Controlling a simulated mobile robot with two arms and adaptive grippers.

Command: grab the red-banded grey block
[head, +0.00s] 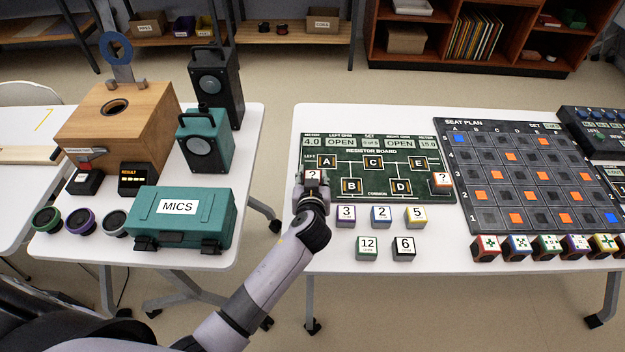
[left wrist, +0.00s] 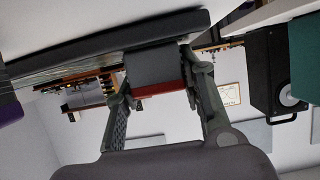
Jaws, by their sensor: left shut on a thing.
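The red-banded grey block (left wrist: 152,68) sits between the two fingers of my left gripper (left wrist: 155,88) in the left wrist view, its red band towards the palm. In the head view my left gripper (head: 312,186) is at the left edge of the resistor board (head: 425,196). It is shut on the block, whose white top with a question mark (head: 313,174) shows there. The fingers hide most of its sides. I cannot tell whether the block still touches the board. My right gripper is not in view.
Several numbered blocks, such as the 3 block (head: 346,215) and the 12 block (head: 367,247), stand just right of my arm. Another question-mark block (head: 441,180) is at the board's right edge. The seat plan (head: 470,215) lies further right. A teal MICS case (head: 183,232) stands left.

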